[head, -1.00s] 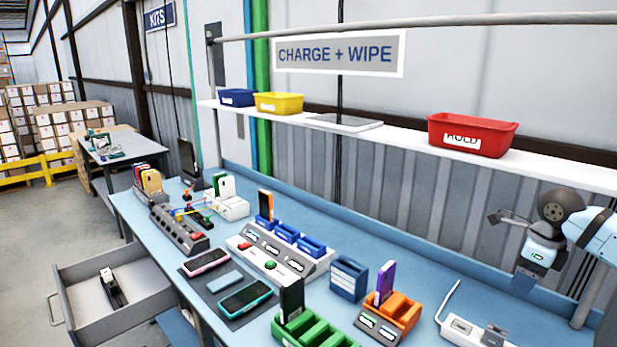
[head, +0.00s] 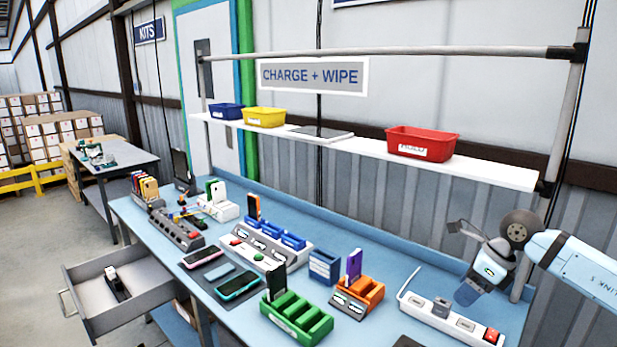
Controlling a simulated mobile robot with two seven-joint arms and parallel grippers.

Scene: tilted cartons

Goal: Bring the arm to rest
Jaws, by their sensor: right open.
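My right arm (head: 573,267) comes in from the right edge, pale blue and grey, with a dark round joint. My right gripper (head: 459,229) is open and empty, its grey fingers pointing left in the air above the back right of the bench. It is apart from the shelf and from everything on the bench. My left gripper is out of view.
The blue bench (head: 395,269) holds a green rack (head: 297,318), an orange rack (head: 357,295), a charging dock (head: 262,246), phones and a white power strip (head: 450,318) below the gripper. A shelf (head: 360,147) carries a red bin (head: 421,143). A drawer (head: 122,293) stands open at left.

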